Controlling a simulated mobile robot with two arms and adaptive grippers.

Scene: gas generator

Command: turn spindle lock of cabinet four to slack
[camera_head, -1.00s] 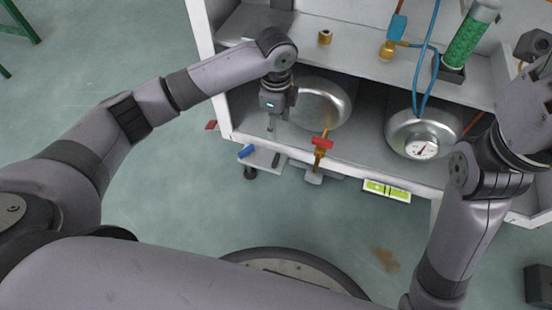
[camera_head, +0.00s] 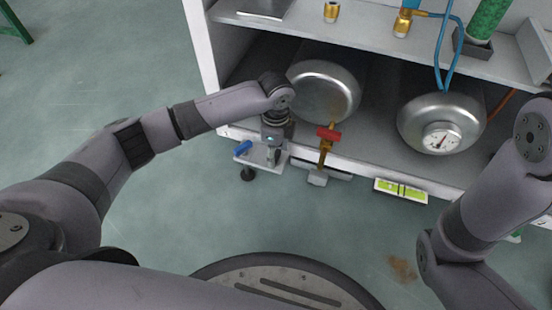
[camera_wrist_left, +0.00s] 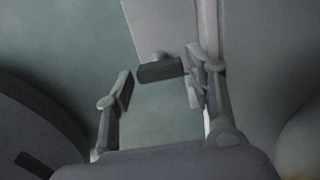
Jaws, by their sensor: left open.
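A small pale plate (camera_head: 258,155) sticks out at the cabinet's lower left front corner, with a blue lever (camera_head: 243,147) on its left and a black round foot (camera_head: 248,173) below. In the left wrist view the plate (camera_wrist_left: 160,25) carries a short dark bar handle (camera_wrist_left: 160,70), which may be the spindle lock; no label is readable. My left gripper (camera_head: 272,150) is over the plate and hides part of it. In the wrist view its open fingers (camera_wrist_left: 158,90) stand either side of the handle, with gaps visible. The right gripper is out of the frame.
The white cabinet's lower shelf holds two round metal tanks (camera_head: 325,92) and (camera_head: 441,108); the right one has a gauge. A brass valve with a red handle (camera_head: 328,134) stands just right of my left gripper. A green level (camera_head: 401,190) is on the front edge.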

